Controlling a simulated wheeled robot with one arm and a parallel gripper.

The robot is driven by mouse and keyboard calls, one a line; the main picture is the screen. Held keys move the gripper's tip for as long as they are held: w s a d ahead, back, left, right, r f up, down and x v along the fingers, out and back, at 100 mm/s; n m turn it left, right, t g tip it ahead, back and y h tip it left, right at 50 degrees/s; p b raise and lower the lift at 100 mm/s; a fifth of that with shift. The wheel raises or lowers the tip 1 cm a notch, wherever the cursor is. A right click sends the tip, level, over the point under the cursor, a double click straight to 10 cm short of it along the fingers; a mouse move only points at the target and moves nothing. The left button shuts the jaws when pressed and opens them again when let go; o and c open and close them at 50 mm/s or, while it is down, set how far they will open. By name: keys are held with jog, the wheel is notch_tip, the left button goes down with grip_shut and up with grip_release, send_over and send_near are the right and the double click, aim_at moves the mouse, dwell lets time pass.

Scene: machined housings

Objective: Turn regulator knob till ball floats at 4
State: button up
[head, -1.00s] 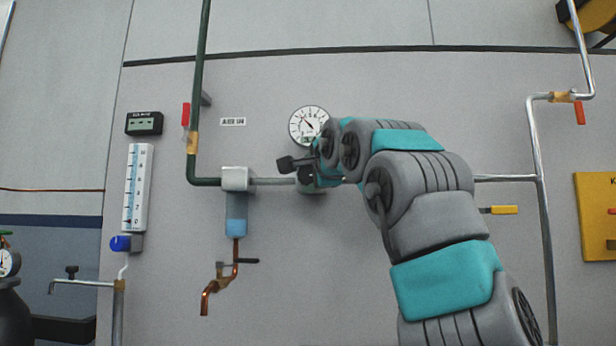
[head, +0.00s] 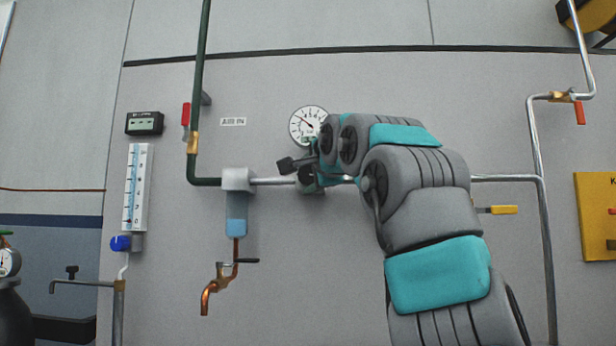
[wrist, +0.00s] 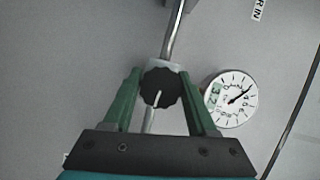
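The regulator knob (wrist: 161,87) is black and scalloped, with a white pointer mark, in the wrist view. My gripper (wrist: 161,80) has its two green fingers on either side of the knob, close against its edges, and appears shut on it. In the head view, my gripper (head: 312,174) is at the pipe below the round gauge, and my arm hides most of the regulator. The white flow tube (head: 137,187) with a scale is on the wall at left. Its ball (head: 131,221) appears as a small dark spot near the bottom, by 0; it is too small to read exactly.
The round gauge (head: 309,126) shows beside the knob in the wrist view (wrist: 232,99), its display reading about 3.2. A blue knob (head: 120,243) is under the flow tube. A filter bowl (head: 236,213) and copper tap (head: 221,280) hang left of my gripper.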

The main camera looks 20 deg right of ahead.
jog(key=o, duration=0.4)
jog(key=shift+s, duration=0.15)
jog(key=s, duration=0.5)
jog(key=s+a+b, duration=0.1)
jog(key=s, duration=0.1)
jog(key=shift+s+r, duration=0.25)
dwell(0.4)
